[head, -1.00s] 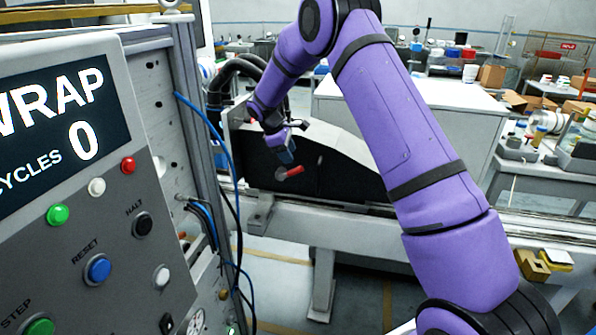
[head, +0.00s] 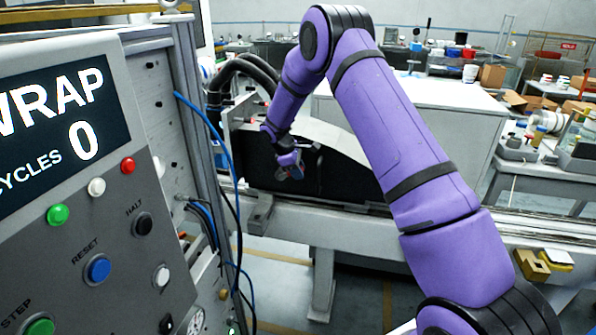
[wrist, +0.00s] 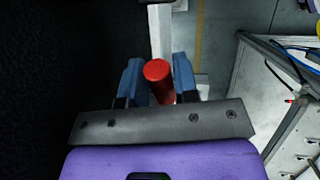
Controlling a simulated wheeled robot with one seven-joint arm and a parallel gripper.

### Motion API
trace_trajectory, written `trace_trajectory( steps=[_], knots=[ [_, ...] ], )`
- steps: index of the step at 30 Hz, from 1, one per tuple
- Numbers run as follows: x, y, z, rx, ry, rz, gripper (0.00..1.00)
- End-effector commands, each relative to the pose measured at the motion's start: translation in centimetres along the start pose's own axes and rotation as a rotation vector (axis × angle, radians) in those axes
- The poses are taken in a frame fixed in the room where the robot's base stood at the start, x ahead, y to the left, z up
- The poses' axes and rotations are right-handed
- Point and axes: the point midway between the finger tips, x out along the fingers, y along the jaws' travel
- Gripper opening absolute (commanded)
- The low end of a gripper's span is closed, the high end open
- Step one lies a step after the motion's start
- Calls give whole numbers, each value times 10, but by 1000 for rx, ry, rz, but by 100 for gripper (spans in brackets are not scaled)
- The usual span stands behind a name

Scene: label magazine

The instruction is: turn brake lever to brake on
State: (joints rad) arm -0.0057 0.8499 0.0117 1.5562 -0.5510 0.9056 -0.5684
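The brake lever's red handle (wrist: 157,70) stands between the two blue fingertips of my gripper (wrist: 158,82) in the wrist view. The fingers lie close on both sides of it, and I cannot tell whether they press on it. In the head view my gripper (head: 291,172) is low against the dark machine side panel (head: 345,178), where the lever is mounted. There my gripper largely hides the lever, so its angle and any brake markings cannot be read.
A control panel (head: 120,225) with buttons and a display fills the left. Blue cables (head: 222,150) hang beside its frame. A grey machine beam (head: 365,238) runs below the dark panel. A white cabinet (head: 440,115) stands behind my arm.

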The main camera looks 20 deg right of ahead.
Motion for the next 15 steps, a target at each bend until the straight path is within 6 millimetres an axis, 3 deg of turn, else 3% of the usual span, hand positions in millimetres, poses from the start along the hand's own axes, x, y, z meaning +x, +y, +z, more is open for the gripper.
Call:
trace_trajectory(
  steps=[1,3,15],
  knots=[
    [0,0,0,0,0,0,16],
    [0,0,0,0,0,0,0],
    [-5,1,-2,-12,-53,0,0]
  ],
)
